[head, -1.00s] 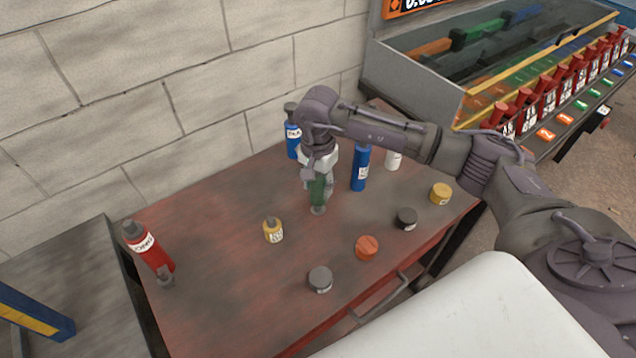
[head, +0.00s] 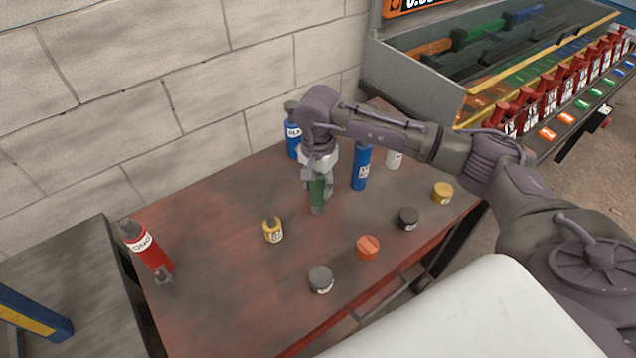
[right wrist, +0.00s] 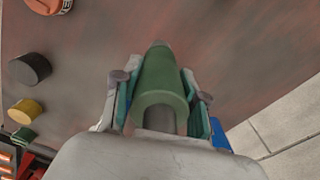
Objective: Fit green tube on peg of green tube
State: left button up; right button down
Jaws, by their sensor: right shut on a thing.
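The green tube (head: 316,188) stands about upright over the middle of the red-brown table, under my right wrist. My right gripper (head: 318,182) is shut on it, with one finger on each side. In the right wrist view the green tube (right wrist: 160,82) lies between the fingertips of the gripper (right wrist: 160,88), its near end round with grey inside. A grey end shows below the tube at the table; I cannot tell whether it is a peg or part of the tube, or whether it touches the table. My left gripper is not in view.
The table's left middle is clear.

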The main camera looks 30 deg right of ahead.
aim_at(318, 193)
jog(key=shift+f+b, duration=1.55)
jog(key=shift+f, duration=0.15)
jog(key=c, duration=0.6)
grip_release()
jog(key=shift+o, duration=0.2)
notch_tip(318, 193, up, 12)
jog(key=shift+r, duration=0.1)
